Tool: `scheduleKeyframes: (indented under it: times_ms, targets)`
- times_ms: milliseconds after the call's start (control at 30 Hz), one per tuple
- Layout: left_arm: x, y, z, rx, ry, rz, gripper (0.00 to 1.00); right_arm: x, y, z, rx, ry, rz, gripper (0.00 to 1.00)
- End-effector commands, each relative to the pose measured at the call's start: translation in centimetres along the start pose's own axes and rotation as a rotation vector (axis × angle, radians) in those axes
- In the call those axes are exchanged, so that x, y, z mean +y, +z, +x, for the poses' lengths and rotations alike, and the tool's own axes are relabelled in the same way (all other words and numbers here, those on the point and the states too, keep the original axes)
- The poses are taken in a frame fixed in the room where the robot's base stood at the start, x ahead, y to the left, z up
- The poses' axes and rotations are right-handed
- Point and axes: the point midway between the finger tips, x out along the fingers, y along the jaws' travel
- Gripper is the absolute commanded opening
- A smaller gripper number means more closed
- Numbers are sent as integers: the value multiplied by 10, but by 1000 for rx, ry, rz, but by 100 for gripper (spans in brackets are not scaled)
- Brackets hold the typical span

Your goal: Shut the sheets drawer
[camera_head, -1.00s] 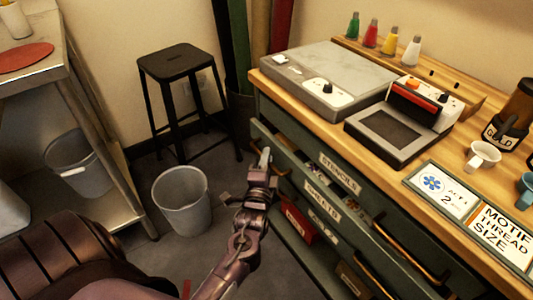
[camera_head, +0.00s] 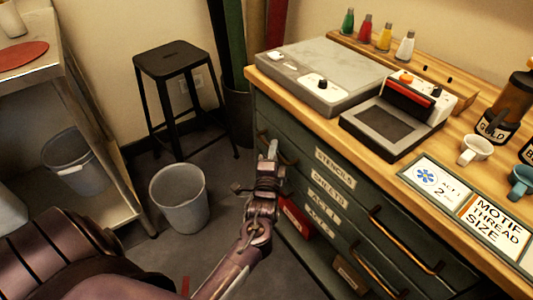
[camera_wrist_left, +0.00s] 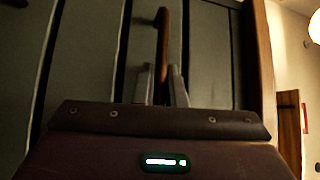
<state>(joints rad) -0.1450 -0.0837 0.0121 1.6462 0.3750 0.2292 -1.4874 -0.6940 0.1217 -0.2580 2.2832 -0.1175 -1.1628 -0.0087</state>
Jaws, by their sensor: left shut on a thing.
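The sheets drawer (camera_head: 327,181) is a dark green front with a white label, just below the stencils drawer (camera_head: 335,167). It now looks flush or nearly flush with the cabinet, with no contents showing. My left gripper (camera_head: 269,150) is at the left end of the drawer fronts. In the left wrist view, its two grey fingers (camera_wrist_left: 162,85) are shut on a brown bar handle (camera_wrist_left: 162,40), which I take as the sheets drawer's handle. The arm covers part of the drawer fronts. My right gripper is not in view.
A grey bin (camera_head: 180,198) stands on the floor left of my left arm, with a black stool (camera_head: 172,60) behind it. Red (camera_head: 296,217) and brown (camera_head: 350,276) boxes show low in the cabinet. The wooden countertop (camera_head: 455,140) above holds a device, cups and signs.

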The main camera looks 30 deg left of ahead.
Motion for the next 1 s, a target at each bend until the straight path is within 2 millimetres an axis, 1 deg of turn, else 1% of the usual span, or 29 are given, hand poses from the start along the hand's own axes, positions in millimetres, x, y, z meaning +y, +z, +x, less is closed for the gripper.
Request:
scheduleKeyframes:
  times_ms: [33, 267, 300, 333, 367, 700, 767, 867, 1000]
  targets:
    - [-1, -2, 3, 3, 0, 1, 0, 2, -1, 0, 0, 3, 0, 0]
    - [-2, -3, 4, 5, -2, 0, 0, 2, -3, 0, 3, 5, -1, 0]
    - [-2, -3, 4, 6, -2, 0, 15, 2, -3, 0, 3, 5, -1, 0]
    - [-2, -3, 4, 5, -2, 0, 19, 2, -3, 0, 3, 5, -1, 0]
    - [-2, -3, 3, 5, -2, 0, 20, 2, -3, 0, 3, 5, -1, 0]
    - [0, -3, 2, 5, 1, 1, 20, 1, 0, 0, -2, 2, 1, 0]
    - [0, -3, -2, 5, 2, 1, 20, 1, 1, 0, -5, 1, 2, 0]
    - [-1, -2, -14, 5, 3, 2, 20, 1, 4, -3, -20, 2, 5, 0]
    - [-2, -2, -40, 5, 2, 2, 20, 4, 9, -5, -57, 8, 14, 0]
